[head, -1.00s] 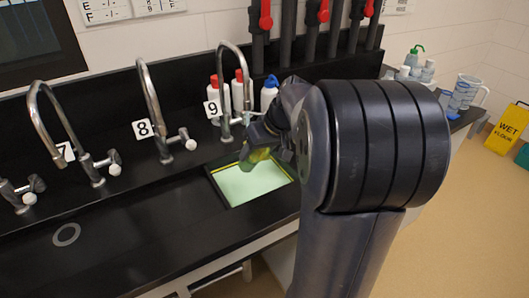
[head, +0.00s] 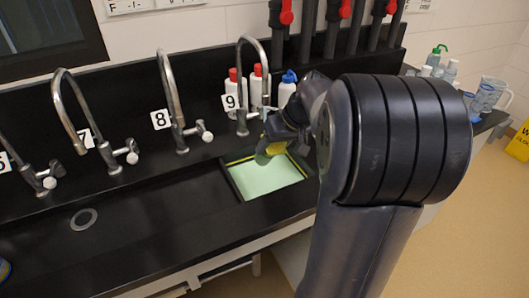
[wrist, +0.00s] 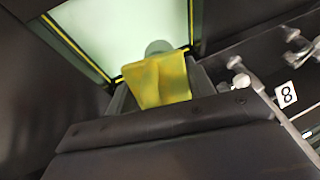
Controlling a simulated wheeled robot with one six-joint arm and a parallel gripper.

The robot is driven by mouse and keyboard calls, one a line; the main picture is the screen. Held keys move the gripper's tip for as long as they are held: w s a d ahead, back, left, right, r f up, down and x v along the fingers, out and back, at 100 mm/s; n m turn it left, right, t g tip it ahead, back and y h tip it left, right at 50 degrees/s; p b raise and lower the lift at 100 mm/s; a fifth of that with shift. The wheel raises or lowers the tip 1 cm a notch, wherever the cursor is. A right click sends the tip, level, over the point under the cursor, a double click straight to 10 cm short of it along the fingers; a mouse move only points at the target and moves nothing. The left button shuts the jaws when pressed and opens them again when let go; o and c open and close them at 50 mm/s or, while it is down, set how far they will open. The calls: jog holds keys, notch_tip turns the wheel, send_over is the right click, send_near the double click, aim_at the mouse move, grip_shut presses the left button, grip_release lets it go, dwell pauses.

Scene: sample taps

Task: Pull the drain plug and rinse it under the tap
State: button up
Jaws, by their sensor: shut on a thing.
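My gripper (head: 272,147) is shut on a yellow cloth-like piece (wrist: 160,80), which hangs from the jaws. The piece also shows, partly hidden, in the head view (head: 266,155). My gripper is over the back part of the square basin (head: 232,183), below tap 9 (head: 240,80). Pale green liquid (head: 268,177) fills the basin's visible part. A round grey shape (wrist: 158,46) shows in the basin beyond the yellow piece; I cannot tell if it is the drain plug. Tap 9's handle is partly hidden by my arm.
Tap 8 (head: 172,90) and tap 7 (head: 75,110) stand to the left. Red-capped bottles (head: 234,90) and a blue-capped bottle (head: 288,88) stand behind tap 9. A drain ring (head: 84,219) lies in the black counter.

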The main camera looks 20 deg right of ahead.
jog(key=shift+d, duration=0.25)
jog(key=shift+a, duration=0.1)
jog(key=shift+a, duration=0.55)
jog(key=shift+d, duration=0.15)
jog(key=shift+d, duration=0.5)
